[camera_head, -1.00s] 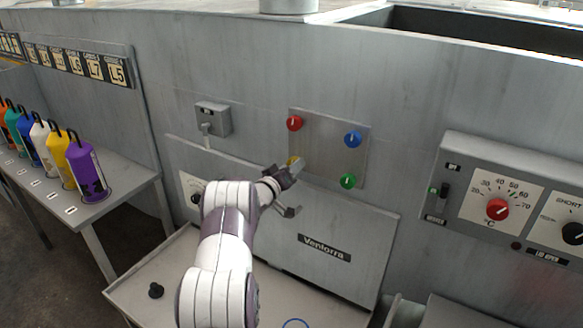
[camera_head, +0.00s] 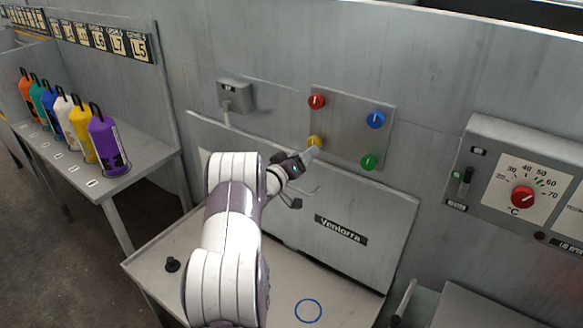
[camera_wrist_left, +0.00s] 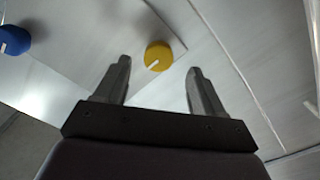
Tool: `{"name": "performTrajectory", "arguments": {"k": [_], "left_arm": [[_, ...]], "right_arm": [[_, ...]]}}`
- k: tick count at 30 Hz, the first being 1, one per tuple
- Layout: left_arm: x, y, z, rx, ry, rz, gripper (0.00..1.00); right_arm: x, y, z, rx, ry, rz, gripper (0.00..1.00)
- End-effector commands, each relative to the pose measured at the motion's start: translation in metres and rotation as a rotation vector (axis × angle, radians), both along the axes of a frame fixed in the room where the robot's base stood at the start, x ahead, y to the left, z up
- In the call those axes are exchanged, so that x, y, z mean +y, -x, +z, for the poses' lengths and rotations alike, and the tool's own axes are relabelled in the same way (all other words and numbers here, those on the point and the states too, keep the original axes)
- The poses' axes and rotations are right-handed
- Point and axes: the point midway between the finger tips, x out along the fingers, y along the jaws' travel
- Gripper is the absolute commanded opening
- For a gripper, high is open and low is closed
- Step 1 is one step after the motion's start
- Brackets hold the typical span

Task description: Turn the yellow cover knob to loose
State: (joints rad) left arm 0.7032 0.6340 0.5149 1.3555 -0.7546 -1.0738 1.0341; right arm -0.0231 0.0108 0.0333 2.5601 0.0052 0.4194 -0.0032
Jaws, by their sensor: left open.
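The yellow cover knob (camera_head: 314,141) is on the lower left of a square grey panel (camera_head: 344,125), below a red knob (camera_head: 316,101). My left gripper (camera_head: 313,170) is open at the panel's lower left, one finger by the yellow knob. In the left wrist view, the yellow knob (camera_wrist_left: 158,55) lies just ahead of the open fingers (camera_wrist_left: 159,67), between their tips. No contact shows there. The knob's white mark points to the lower left in that view. My right gripper is not in view.
Blue (camera_head: 375,120) and green (camera_head: 368,161) knobs share the panel. A Ventorra lid (camera_head: 290,215) slopes below it. A grey switch box (camera_head: 236,95) is to its left. A temperature dial (camera_head: 522,197) is at right. Coloured bottles (camera_head: 108,145) stand on a left shelf.

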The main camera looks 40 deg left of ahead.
Motion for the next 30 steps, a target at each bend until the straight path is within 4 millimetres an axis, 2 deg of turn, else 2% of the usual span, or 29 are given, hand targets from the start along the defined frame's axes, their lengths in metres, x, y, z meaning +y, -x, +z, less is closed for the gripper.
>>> {"name": "performTrajectory", "arguments": {"k": [3, 6, 10, 15, 30], "left_arm": [[-0.001, 0.031, -0.003, 0.001, 0.001, 0.003, 0.69], [-0.002, 0.052, -0.002, 0.0, 0.001, 0.002, 0.69], [-0.003, 0.069, -0.002, 0.001, 0.001, 0.002, 0.69], [-0.004, 0.075, 0.0, 0.0, 0.0, 0.0, 0.69], [-0.004, 0.074, -0.001, 0.004, -0.018, 0.0, 0.69]], "right_arm": [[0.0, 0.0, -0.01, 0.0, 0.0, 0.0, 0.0], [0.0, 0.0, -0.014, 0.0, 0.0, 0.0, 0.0], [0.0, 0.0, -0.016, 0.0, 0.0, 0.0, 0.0], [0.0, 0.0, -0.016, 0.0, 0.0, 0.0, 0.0], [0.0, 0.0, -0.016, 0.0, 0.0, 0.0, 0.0]]}}
